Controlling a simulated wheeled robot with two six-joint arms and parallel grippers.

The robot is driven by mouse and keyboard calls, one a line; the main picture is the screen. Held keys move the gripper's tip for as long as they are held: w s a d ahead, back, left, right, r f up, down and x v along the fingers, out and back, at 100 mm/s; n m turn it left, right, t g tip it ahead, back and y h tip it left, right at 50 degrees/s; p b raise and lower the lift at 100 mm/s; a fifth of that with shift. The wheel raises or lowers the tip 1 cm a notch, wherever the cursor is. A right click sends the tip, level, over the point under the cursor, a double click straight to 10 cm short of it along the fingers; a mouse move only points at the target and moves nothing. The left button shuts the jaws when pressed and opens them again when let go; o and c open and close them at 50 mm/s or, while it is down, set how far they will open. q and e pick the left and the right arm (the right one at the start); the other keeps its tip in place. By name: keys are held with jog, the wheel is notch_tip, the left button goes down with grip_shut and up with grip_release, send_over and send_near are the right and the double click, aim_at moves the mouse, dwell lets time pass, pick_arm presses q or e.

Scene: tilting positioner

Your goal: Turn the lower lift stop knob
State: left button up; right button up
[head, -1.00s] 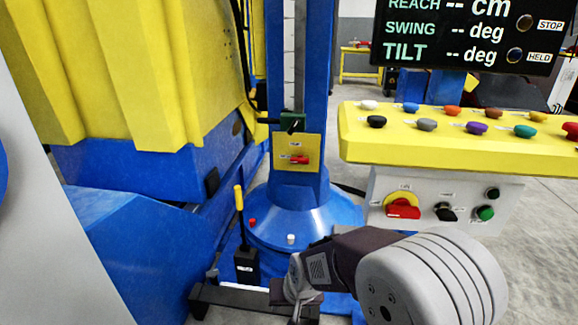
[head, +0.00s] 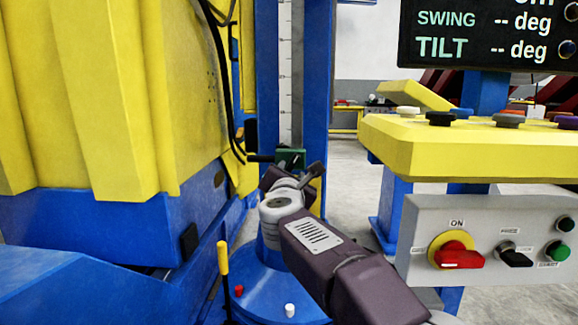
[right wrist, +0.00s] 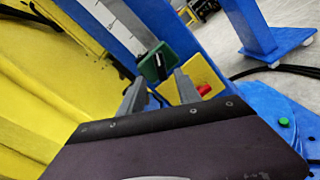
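The lower lift stop is a small green block (head: 291,156) on the scaled slot of the blue column, and my right gripper partly covers it in the head view. The right wrist view shows the green block (right wrist: 151,57) with a dark knob (right wrist: 160,67) on its face. My right gripper (head: 293,178) is just below and in front of it. In the right wrist view the fingers of the right gripper (right wrist: 157,78) are apart, with the knob beyond and between their tips; I cannot tell whether they touch it. My left gripper is not in view.
A yellow plate with a red switch (right wrist: 204,89) is just beside the right finger. A yellow console (head: 470,140) and grey panel with a red switch (head: 460,258) stand right. A large yellow and blue machine (head: 95,100) fills the left. A yellow-handled lever (head: 223,262) stands low.

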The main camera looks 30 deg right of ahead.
aim_at(292, 165)
jog(key=x, duration=0.7)
jog(key=shift+w+d+f, duration=0.1)
jog(key=shift+w+d, duration=0.05)
jog(key=shift+w, duration=0.2)
grip_shut()
